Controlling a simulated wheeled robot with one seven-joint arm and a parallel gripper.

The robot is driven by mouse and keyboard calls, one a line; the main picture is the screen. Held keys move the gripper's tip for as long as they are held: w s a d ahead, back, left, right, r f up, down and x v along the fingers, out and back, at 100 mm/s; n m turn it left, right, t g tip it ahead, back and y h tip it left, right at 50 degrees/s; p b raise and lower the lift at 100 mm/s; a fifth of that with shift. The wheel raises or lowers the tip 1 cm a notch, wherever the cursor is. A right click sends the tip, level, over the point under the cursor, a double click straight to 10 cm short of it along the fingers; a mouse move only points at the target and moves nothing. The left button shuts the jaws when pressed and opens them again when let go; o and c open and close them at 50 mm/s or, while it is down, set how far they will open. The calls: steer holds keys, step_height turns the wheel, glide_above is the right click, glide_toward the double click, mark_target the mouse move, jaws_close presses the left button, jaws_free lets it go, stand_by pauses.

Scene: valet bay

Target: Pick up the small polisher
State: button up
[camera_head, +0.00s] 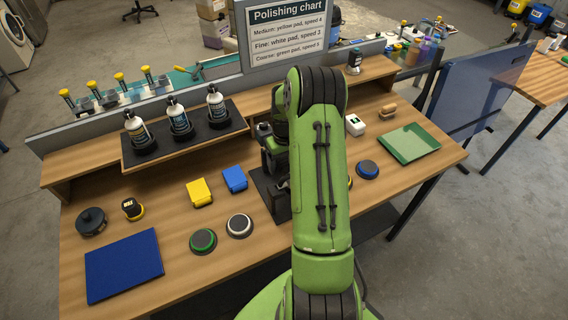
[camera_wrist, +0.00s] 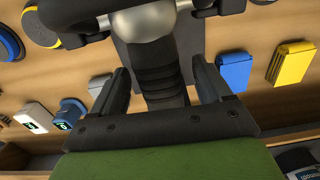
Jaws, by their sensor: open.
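A dark polisher with a black ribbed grip (camera_wrist: 158,78) fills the middle of the wrist view; I take it for the small polisher. It rests on a dark stand (camera_head: 270,192) near the middle of the bench. In the head view my green arm hides most of it. My gripper (camera_wrist: 159,88) is open, with one finger on each side of the ribbed grip. A gap shows between each finger and the grip. The far parts of the polisher are cut off by the top edge of the wrist view.
A yellow block (camera_head: 199,192) and a blue block (camera_head: 235,179) lie left of the stand. Green (camera_head: 203,240) and white (camera_head: 239,225) round pads are in front. Bottles (camera_head: 179,121) stand on a raised shelf behind. A green tray (camera_head: 409,144) lies right; a blue mat (camera_head: 124,266) lies front left.

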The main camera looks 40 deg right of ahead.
steer(key=c, duration=1.4)
steer(key=shift+r, duration=0.1)
step_height(320, 180, up, 10)
steer(key=shift+f, duration=0.1)
steer(key=o, duration=0.9)
steer(key=shift+c, duration=0.2)
jaws_close()
